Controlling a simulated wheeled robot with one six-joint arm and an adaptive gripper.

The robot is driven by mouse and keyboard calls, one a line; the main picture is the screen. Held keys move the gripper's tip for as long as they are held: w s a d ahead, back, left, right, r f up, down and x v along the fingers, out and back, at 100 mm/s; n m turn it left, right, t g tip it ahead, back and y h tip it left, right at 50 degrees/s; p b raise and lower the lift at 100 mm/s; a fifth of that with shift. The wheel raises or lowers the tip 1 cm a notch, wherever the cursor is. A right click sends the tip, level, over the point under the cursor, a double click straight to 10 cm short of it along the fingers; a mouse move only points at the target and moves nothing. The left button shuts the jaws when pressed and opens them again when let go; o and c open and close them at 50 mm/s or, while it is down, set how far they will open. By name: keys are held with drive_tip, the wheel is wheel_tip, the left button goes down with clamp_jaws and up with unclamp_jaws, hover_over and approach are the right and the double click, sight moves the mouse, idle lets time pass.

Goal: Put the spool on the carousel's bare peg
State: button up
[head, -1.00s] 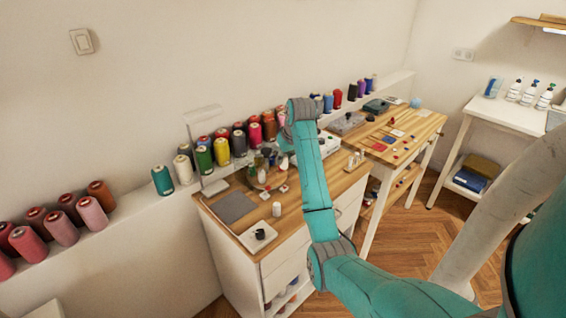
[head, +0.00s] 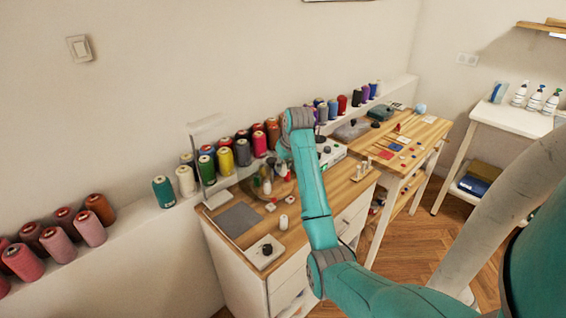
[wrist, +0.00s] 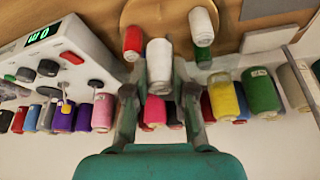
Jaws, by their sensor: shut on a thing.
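My gripper (wrist: 159,85) is shut on a white spool (wrist: 159,62), which stands out between its two fingers in the wrist view. The carousel (wrist: 165,12) is a round wooden disc at the top of that view, with a red spool (wrist: 132,38) and another white spool (wrist: 201,22) by its edge. The held spool overlaps the disc's lower edge in the picture; I cannot tell its height above it. The bare peg is not clear in either view.
A white machine with a green display (wrist: 55,50) is left of the gripper. Rows of coloured spools (wrist: 228,98) stand along the wall ledge. On the bench are a lamp (head: 207,160), a grey mat (head: 237,220), a loose white spool (head: 283,222) and a white tray (head: 258,258).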

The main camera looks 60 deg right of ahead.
sight(284, 176)
drive_tip(key=shift+f, duration=1.1)
drive_tip(key=shift+f, duration=2)
drive_tip(key=shift+f, duration=0.2)
drive_tip(key=o, duration=0.9)
drive_tip(key=v, duration=0.7)
drive_tip(key=shift+s+r, duration=0.15)
drive_tip(key=shift+r, duration=0.05)
drive_tip(key=shift+a, duration=0.1)
